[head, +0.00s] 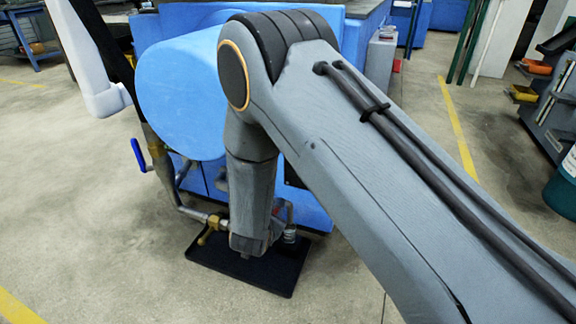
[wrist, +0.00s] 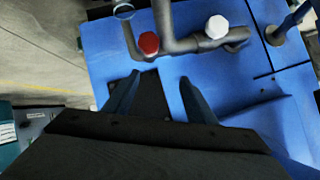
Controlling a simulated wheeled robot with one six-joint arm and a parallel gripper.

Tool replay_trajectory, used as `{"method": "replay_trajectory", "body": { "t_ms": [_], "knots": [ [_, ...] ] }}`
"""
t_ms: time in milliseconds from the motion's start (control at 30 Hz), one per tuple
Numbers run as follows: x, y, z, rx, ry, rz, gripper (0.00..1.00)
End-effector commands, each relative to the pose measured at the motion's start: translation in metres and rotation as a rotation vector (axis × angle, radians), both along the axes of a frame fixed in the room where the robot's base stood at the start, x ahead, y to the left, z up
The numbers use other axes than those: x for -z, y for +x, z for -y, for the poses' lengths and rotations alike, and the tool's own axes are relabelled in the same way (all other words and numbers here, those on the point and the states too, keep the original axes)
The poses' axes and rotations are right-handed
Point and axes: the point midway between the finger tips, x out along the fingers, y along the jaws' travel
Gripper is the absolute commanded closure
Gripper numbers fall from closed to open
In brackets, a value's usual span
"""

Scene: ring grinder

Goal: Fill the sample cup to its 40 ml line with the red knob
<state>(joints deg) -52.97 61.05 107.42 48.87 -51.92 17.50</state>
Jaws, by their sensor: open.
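In the wrist view the red knob (wrist: 148,43) sits on a dark grey pipe, a little beyond my open fingertips. My gripper (wrist: 158,92) is open with nothing between its fingers, and the knob is apart from them. A small round thing with a pale rim (wrist: 123,10) shows at the top edge; I cannot tell whether it is the sample cup. No cup or fill line can be made out for sure in either view.
A white knob (wrist: 217,26) sits on the same dark pipe (wrist: 185,42), right of the red one. The blue machine (head: 182,92) fills the middle. A black tray (head: 225,263) lies on the floor below a brass valve (head: 208,230). A blue handle (head: 138,154) sticks out left. Floor on the left is clear.

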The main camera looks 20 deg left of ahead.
Motion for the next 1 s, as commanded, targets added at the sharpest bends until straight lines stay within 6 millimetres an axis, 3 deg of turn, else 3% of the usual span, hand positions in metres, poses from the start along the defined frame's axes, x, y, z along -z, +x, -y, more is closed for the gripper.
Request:
{"method": "replay_trajectory", "body": {
  "t_ms": [33,500,1000],
  "knots": [
    [-0.014,0.002,0.001,-0.008,0.003,-0.017,0.49],
    [-0.095,0.001,0.02,-0.109,-0.006,-0.191,0.49],
    [-0.17,-0.02,0.056,-0.216,-0.04,-0.338,0.49]
  ]
}}
